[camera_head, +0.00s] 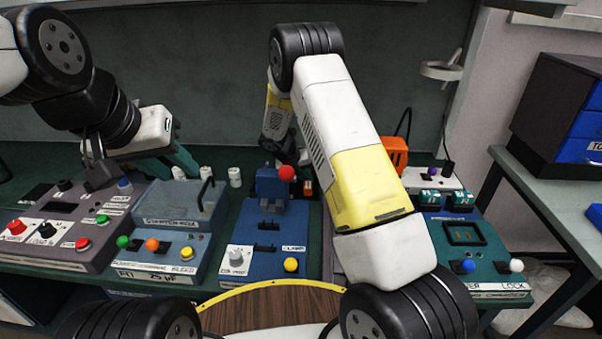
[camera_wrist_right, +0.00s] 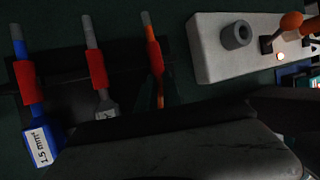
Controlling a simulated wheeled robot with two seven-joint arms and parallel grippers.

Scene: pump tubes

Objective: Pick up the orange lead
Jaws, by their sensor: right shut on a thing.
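The orange lead (camera_wrist_right: 160,94) shows in the right wrist view as a thin orange rod with a red sleeve and a grey tip. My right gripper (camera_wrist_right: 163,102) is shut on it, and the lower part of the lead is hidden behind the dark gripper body. In the head view my right arm covers most of the area around this gripper, and I cannot make out the lead there. My left gripper (camera_head: 178,160) is over the left side of the bench, away from the lead. Its teal fingers are partly seen, and I cannot tell their opening.
A blue lead (camera_wrist_right: 27,85) and a grey lead (camera_wrist_right: 97,65), both red-sleeved, stand left of the orange one. A pale block (camera_wrist_right: 215,60) is to their right. The bench holds a crimp box (camera_head: 180,200), a blue vice (camera_head: 272,185) and a teal lock station (camera_head: 465,240).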

